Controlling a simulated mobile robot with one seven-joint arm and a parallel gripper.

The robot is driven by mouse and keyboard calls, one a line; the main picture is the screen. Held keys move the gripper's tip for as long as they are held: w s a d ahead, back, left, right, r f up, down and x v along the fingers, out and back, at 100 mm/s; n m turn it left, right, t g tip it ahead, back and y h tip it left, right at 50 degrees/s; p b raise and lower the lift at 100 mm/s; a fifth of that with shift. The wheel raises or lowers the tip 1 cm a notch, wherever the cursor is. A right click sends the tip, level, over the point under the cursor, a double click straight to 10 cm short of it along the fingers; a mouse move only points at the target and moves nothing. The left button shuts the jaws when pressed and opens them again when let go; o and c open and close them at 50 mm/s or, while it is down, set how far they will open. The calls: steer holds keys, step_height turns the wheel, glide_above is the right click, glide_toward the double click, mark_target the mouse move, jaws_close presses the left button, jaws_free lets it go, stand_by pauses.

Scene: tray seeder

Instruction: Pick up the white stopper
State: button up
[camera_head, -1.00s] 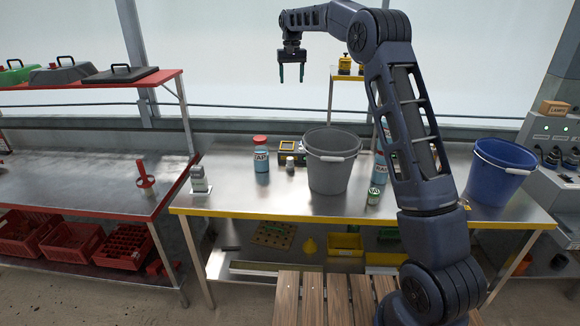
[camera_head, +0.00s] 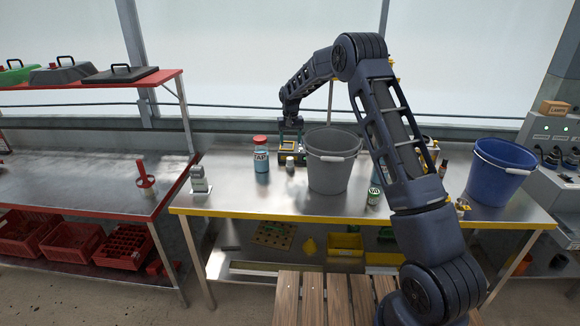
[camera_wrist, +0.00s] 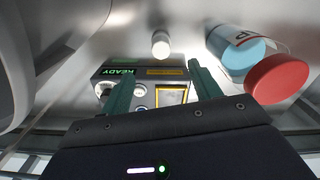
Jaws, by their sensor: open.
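My gripper (camera_head: 291,134) is above the device, behind the white piece. In the wrist view my gripper (camera_wrist: 160,75) has its two green fingers spread with nothing between them, over the device.
The device (camera_wrist: 148,72) shows READY. A blue bottle with a red cap (camera_head: 261,153) stands left of the white piece, and a grey bucket (camera_head: 332,172) close on its right. A blue bucket (camera_head: 498,178) is farther right.

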mark_target(290, 158)
step_height(290, 158, down, 13)
steer(key=shift+a+f, duration=0.1)
stand_by(0.7)
steer(key=shift+c, duration=0.4)
steer(key=c, duration=1)
